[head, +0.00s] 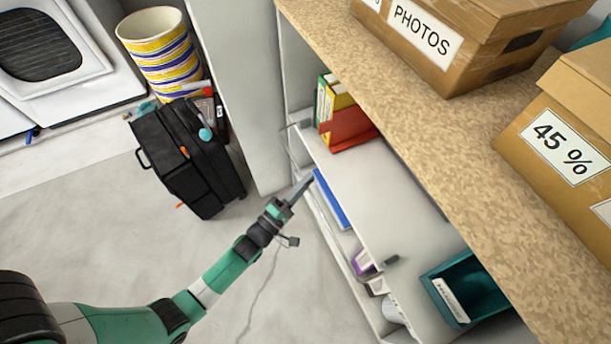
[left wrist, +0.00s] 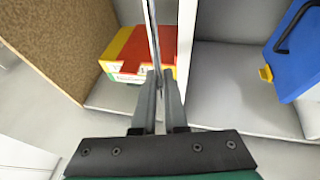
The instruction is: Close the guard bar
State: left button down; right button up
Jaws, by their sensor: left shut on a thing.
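The guard bar (left wrist: 152,35) shows in the left wrist view as a thin grey rod running down from the top edge to between my fingers. My left gripper (left wrist: 162,92) is shut on it, with the fingers still a little apart around the rod. In the head view my left gripper (head: 304,185) is at the front edge of the open shelf (head: 352,172), and the bar is hard to make out from the shelf edge there. My right gripper is in neither view.
A wooden top shelf (head: 420,120) holds cardboard boxes (head: 455,45).

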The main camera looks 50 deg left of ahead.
pick_arm(q)
notch_tip(320, 180, up, 4)
jog(key=m+g+p, duration=0.1)
jog(key=g+p, duration=0.2)
jog(key=p, duration=0.8)
jog(key=shift+w+h, duration=0.1)
jog(key=shift+h, duration=0.3)
jog(key=w+m+g+p, duration=0.1)
jog(key=w+g+p, duration=0.1)
jog(key=g+p, duration=0.1)
jog(key=w+d+r+m+g+y+p, duration=0.1)
jog(key=g+p, duration=0.3)
jog(key=g, duration=0.2)
jog(key=w+r+m+g+p, duration=0.1)
jog(key=w+m+g+p, duration=0.1)
jog(key=g+p, duration=0.2)
jog(key=shift+w+d+r+g, duration=0.15)
jog(key=shift+w+d+g, duration=0.1)
jog(key=shift+w+g, duration=0.1)
jog(key=shift+g, duration=0.25)
jog(key=shift+y, duration=0.3)
